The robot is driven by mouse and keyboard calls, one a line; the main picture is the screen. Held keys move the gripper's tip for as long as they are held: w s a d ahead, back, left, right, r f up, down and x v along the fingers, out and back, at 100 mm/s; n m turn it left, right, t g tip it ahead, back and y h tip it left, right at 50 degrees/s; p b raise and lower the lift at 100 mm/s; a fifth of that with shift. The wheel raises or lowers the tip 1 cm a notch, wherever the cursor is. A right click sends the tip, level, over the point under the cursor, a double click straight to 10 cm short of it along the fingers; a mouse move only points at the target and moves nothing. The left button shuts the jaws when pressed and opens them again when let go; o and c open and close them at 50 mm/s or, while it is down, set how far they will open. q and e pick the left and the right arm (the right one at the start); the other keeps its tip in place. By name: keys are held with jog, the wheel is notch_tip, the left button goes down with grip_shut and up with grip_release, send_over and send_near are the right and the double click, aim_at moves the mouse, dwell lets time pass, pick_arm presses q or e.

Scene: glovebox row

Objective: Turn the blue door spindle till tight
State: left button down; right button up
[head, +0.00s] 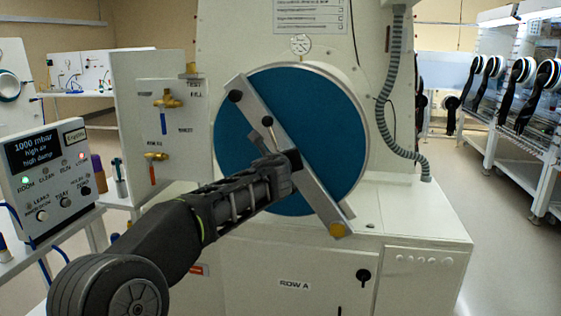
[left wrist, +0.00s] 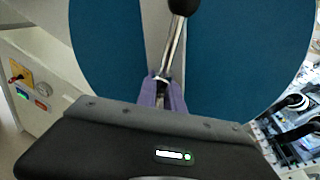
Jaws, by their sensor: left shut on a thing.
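The round blue door (head: 336,130) closes the white chamber. A flat metal bar (head: 318,200) crosses it diagonally, from upper left to lower right. The spindle handle (head: 271,133) is a slim metal rod with a black knob at the bar's middle. My left gripper (head: 288,160) is at the door's centre. In the left wrist view its purple fingers (left wrist: 168,95) are shut on the lower part of the handle's rod (left wrist: 173,50), with the black knob above. The spindle's hub is hidden behind my gripper. My right gripper is not in view.
A control box (head: 45,170) with a lit display stands at the left. A panel with brass valves (head: 167,101) is left of the door. A grey corrugated hose (head: 388,120) hangs to its right. Open floor (head: 505,265) lies at the right.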

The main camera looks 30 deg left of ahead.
pick_arm(q)
jog(key=m, duration=0.1)
jog(key=m+b, duration=0.1)
jog(key=m, duration=0.1)
jog(key=m+y, duration=0.1)
jog(key=shift+f+m, duration=0.25)
jog(key=shift+m, duration=0.15)
jog(key=shift+a+r+m+t+y+b, duration=0.1)
jog(key=shift+m+t+y+b, duration=0.2)
jog(key=shift+m, duration=0.75)
jog(key=shift+m+t+y+b, duration=0.2)
jog(key=shift+m+b, duration=0.15)
jog(key=shift+m, duration=0.7)
jog(key=c, duration=1.5)
grip_release()
jog(key=shift+r, duration=0.1)
jog(key=shift+s, duration=0.15)
jog(key=b+v, duration=0.1)
jog(key=v, duration=0.6)
jog(key=shift+s, duration=0.3)
